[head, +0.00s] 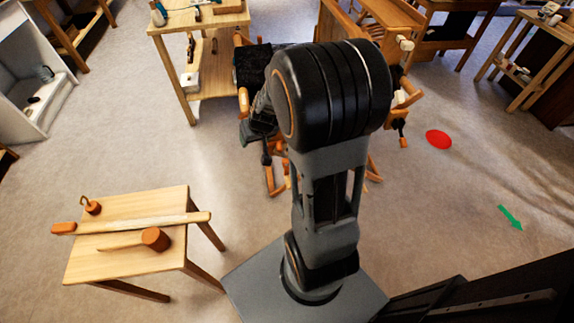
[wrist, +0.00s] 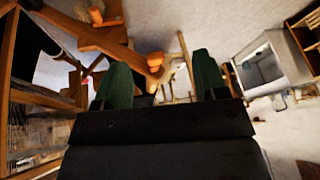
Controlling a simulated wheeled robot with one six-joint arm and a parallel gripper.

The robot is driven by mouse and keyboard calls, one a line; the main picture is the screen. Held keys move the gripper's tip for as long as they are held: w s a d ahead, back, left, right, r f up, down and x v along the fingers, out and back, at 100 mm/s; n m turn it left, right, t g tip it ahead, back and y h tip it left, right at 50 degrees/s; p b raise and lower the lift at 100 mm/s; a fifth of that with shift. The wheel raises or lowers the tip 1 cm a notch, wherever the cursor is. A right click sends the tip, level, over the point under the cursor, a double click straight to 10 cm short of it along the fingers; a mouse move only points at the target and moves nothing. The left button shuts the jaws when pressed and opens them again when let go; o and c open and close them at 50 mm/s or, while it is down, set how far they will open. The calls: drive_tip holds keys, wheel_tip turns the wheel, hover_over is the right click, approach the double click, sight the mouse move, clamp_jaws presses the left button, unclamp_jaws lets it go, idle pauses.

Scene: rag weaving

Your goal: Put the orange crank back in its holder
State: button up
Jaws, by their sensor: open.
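My gripper (wrist: 162,80) shows in the wrist view with two green fingertips apart and nothing held between them. Beyond the fingertips is an orange wooden piece with a rounded end (wrist: 155,60); I cannot tell whether it is the crank or part of the wooden frame, or whether a finger touches it. In the head view, the wooden loom (head: 270,180) stands behind my arm and is largely hidden by it. A small orange piece with a loop (head: 91,206) stands on the low table at left. No crank or holder is clearly identifiable.
The low wooden table (head: 120,262) also bears a long bar (head: 140,223) and an orange-headed mallet (head: 155,239). A workbench (head: 180,20) stands at the back, a white cabinet (head: 50,110) at far left. Floor at right is open, with a red disc (head: 438,140) and green arrow (head: 510,217).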

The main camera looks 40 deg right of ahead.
drive_tip(key=w+d+f+m+h+b, duration=0.1)
drive_tip(key=d+f+m+b, duration=0.1)
drive_tip(key=d+f, duration=0.7)
drive_tip(key=h+b, duration=0.2)
drive_tip(key=b, duration=0.1)
approach(286, 166)
drive_tip(key=shift+m+g, duration=0.4)
drive_tip(key=shift+g, duration=0.1)
drive_tip(key=b+x, duration=0.2)
drive_tip(key=x, duration=0.2)
drive_tip(key=w+b+x, duration=0.1)
drive_tip(key=b+x, duration=0.2)
drive_tip(key=x, duration=0.2)
drive_tip(key=shift+d, duration=0.25)
drive_tip(key=shift+b+x, duration=0.45)
drive_tip(key=shift+x, duration=0.5)
drive_tip(key=shift+w, duration=0.15)
drive_tip(key=shift+r, duration=0.1)
drive_tip(key=c, duration=1.1)
drive_tip(key=shift+s+a+b, duration=0.35)
drive_tip(key=shift+s+b, duration=0.4)
drive_tip(key=shift+b, duration=0.3)
drive_tip(key=shift+s+a+b, duration=0.35)
drive_tip(key=shift+s+b, duration=0.35)
drive_tip(key=shift+b, duration=0.3)
